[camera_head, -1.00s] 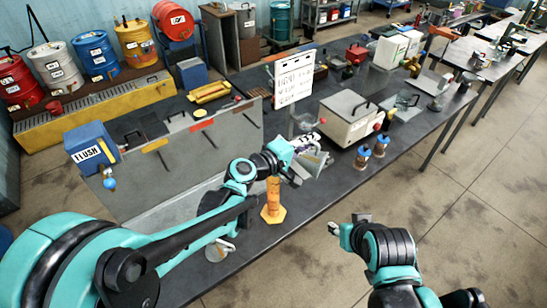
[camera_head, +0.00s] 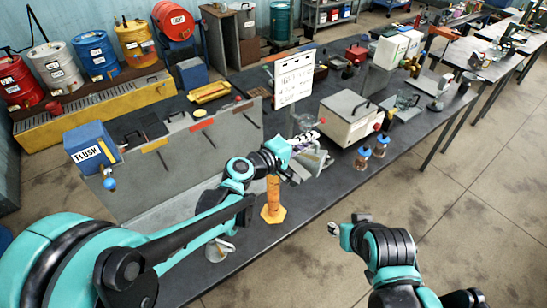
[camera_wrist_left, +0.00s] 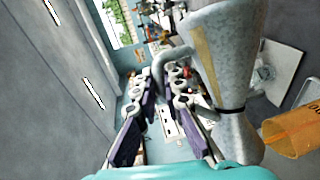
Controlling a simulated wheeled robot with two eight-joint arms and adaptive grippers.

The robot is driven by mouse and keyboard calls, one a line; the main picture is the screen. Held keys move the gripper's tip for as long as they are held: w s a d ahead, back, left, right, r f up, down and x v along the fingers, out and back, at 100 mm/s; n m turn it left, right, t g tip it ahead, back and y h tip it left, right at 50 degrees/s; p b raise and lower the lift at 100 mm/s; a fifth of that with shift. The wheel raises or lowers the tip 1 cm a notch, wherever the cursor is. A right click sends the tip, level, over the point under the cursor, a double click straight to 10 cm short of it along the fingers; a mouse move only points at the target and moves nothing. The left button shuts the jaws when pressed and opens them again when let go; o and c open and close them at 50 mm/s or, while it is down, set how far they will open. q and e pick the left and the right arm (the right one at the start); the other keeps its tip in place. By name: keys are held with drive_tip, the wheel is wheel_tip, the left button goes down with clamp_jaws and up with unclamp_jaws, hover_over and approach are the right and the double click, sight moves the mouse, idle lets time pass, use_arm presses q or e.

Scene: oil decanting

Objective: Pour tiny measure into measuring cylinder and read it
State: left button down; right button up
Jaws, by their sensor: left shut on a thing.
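In the head view, an orange measuring cylinder (camera_head: 273,190) stands upright on its wide foot near the bench's front edge. It also shows, tilted by the camera angle, at the right of the left wrist view (camera_wrist_left: 292,133). My left gripper (camera_head: 304,142) is just above and to the right of it. In the left wrist view, my left gripper (camera_wrist_left: 165,85) is shut on the handle of a grey metal measure (camera_wrist_left: 222,60), narrow at the waist. The measure's mouth and contents are hidden. My right gripper (camera_head: 346,226) is off the bench's front edge, its finger gap unclear.
A white sign (camera_head: 294,78) and a light box with a dark handle (camera_head: 351,118) stand behind my left gripper. Two small blue-topped jars (camera_head: 372,150) stand near the front edge. A grey panel (camera_head: 190,150) runs along the left.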

sight(316, 153)
use_arm(q)
drive_tip(key=shift+w+a+r+n+h, duration=0.25)
drive_tip(key=shift+a+r+n+h, duration=0.05)
drive_tip(key=shift+a+r+n, duration=0.2)
idle(0.9)
drive_tip(key=d+f+m, duration=0.1)
drive_tip(key=s+d+f+m+y, duration=0.1)
drive_tip(key=d+f+m, duration=0.1)
drive_tip(key=shift+s+d+f+y, duration=0.15)
drive_tip(key=shift+s+f+y, duration=0.15)
drive_tip(key=shift+s+f, duration=0.05)
drive_tip(key=shift+d+f, duration=0.1)
drive_tip(key=shift+f, duration=0.4)
drive_tip(key=f+m+y+b, duration=0.1)
drive_tip(key=f+b, duration=0.1)
drive_tip(key=d+f+m+y+b, duration=0.1)
drive_tip(key=f+b, duration=0.1)
drive_tip(key=f, duration=0.1)
drive_tip(key=s+d+f+m+b, duration=0.1)
drive_tip(key=f+m+b, duration=0.1)
drive_tip(key=shift+f+y, duration=0.2)
drive_tip(key=shift+y, duration=0.2)
wheel_tip(316, 153, down, 10)
drive_tip(key=s+d+m+t+y+b, duration=0.1)
drive_tip(key=m+b, duration=0.4)
drive_tip(key=b, duration=0.5)
drive_tip(key=shift+s+d+m+t+y, duration=0.25)
drive_tip(key=shift+d+t+y, duration=0.4)
drive_tip(key=shift+y, duration=0.75)
